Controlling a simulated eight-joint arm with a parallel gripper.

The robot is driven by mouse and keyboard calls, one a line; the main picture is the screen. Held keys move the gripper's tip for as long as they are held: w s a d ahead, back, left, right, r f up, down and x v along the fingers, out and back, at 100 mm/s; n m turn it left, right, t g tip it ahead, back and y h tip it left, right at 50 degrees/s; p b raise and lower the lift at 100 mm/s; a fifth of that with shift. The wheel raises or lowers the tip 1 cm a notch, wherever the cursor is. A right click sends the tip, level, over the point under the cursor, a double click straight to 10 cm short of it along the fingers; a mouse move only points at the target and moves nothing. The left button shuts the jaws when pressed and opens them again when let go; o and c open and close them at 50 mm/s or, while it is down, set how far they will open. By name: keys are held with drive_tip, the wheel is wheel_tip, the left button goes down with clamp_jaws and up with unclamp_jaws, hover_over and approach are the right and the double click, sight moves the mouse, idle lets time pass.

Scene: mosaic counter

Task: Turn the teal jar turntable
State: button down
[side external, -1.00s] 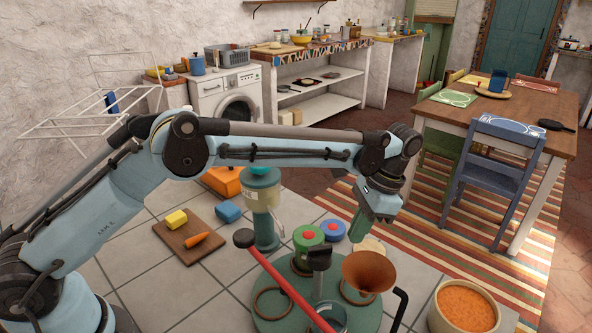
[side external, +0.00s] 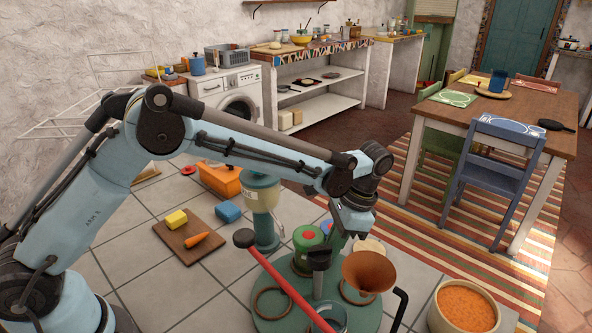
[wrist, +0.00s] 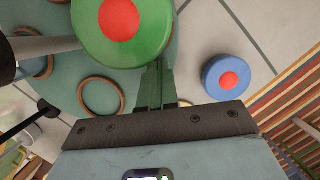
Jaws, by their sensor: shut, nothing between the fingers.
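The teal turntable (side external: 285,325) stands at the front of the tiled counter, with brown rings on top. Its teal surface also fills much of the left of the wrist view (wrist: 60,95). A green jar with a red-dotted lid (side external: 307,236) is on its far side; the lid is large in the wrist view (wrist: 118,30). My gripper (side external: 340,236) is low beside this jar, on its right. In the wrist view its green fingers (wrist: 155,72) are together and empty, just beside the green lid. I cannot tell whether they touch it.
A blue red-dotted lid (wrist: 228,77) lies right of my fingers. A teal dispenser (side external: 264,215), a cutting board (side external: 185,250) and an orange soup pot (side external: 465,308) are around it. Bare tiles lie at left.

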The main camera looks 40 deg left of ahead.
drive_tip(key=shift+s+a+n, duration=0.35)
drive_tip(key=shift+a+n, duration=0.35)
drive_tip(key=shift+n, duration=0.1)
idle(0.4)
drive_tip(key=shift+s+a+n+g+h, duration=0.15)
drive_tip(key=shift+s+a+n+h, duration=0.15)
drive_tip(key=shift+a+n, duration=0.2)
drive_tip(key=shift+s+a+n+g+h, duration=0.15)
drive_tip(key=shift+s+a+n+h, duration=0.1)
drive_tip(key=shift+a+n, duration=0.25)
drive_tip(key=shift+s+a+n+h, duration=0.25)
drive_tip(key=shift+s+a+n, duration=0.3)
drive_tip(key=shift+n, duration=0.35)
drive_tip(key=shift+s+a+n+h, duration=0.2)
drive_tip(key=shift+s+a+n, duration=0.15)
drive_tip(key=shift+s+n, duration=0.45)
drive_tip(key=shift+w, duration=0.1)
